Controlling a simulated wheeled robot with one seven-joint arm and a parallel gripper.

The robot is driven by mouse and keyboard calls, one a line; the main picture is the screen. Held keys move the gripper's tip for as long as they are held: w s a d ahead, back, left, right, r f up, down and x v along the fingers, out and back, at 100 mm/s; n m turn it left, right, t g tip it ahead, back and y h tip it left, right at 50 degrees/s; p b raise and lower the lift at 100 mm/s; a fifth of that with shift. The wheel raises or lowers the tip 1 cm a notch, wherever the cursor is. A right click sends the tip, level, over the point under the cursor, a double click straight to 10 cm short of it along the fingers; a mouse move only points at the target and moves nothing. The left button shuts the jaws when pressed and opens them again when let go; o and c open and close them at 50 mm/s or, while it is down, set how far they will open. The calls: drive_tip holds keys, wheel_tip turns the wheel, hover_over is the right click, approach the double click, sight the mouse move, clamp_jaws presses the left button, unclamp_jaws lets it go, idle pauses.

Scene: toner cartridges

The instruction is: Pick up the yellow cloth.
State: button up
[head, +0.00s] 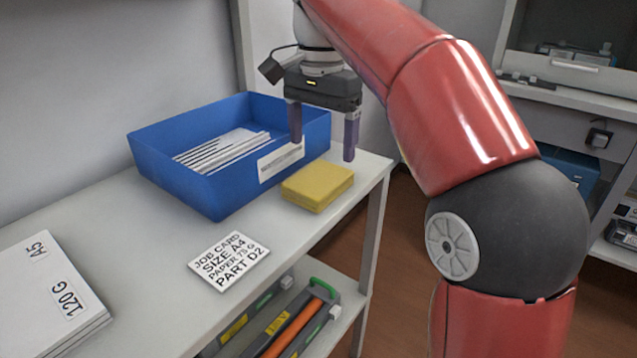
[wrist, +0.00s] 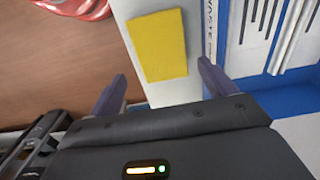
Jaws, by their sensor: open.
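The yellow cloth (head: 317,185) is a folded, flat rectangular block on the white shelf top, in front of the blue bin's right end. In the wrist view the cloth (wrist: 157,45) lies ahead of the fingertips, roughly between their lines. My gripper (head: 323,150) is open and empty, with its two purple-grey fingers pointing down. It hangs above and behind the cloth, near the bin's right end, and does not appear to touch the cloth. In the wrist view my gripper's fingers (wrist: 162,75) are spread apart with nothing between them.
A blue bin (head: 205,185) holding papers stands beside the cloth. A job card (head: 229,261) lies in front, and a paper stack (head: 45,290) sits at left. The shelf top (head: 150,245) ends close to the cloth's right. Toner cartridges (head: 290,325) lie on the lower shelf.

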sight(318, 178)
drive_tip(key=f, duration=0.2)
drive_tip(key=f+b, duration=0.1)
drive_tip(key=f, duration=0.1)
drive_tip(key=f+b, duration=0.1)
drive_tip(key=f, duration=0.2)
drive_tip(key=shift+s+a, duration=0.15)
drive_tip(key=shift+a, duration=0.1)
drive_tip(key=shift+c, duration=0.4)
drive_tip(key=c, duration=0.7)
drive_tip(key=shift+o, duration=0.2)
wheel_tip(318, 178, up, 10)
drive_tip(key=p, duration=0.3)
drive_tip(key=o, duration=0.4)
drive_tip(key=c, duration=0.3)
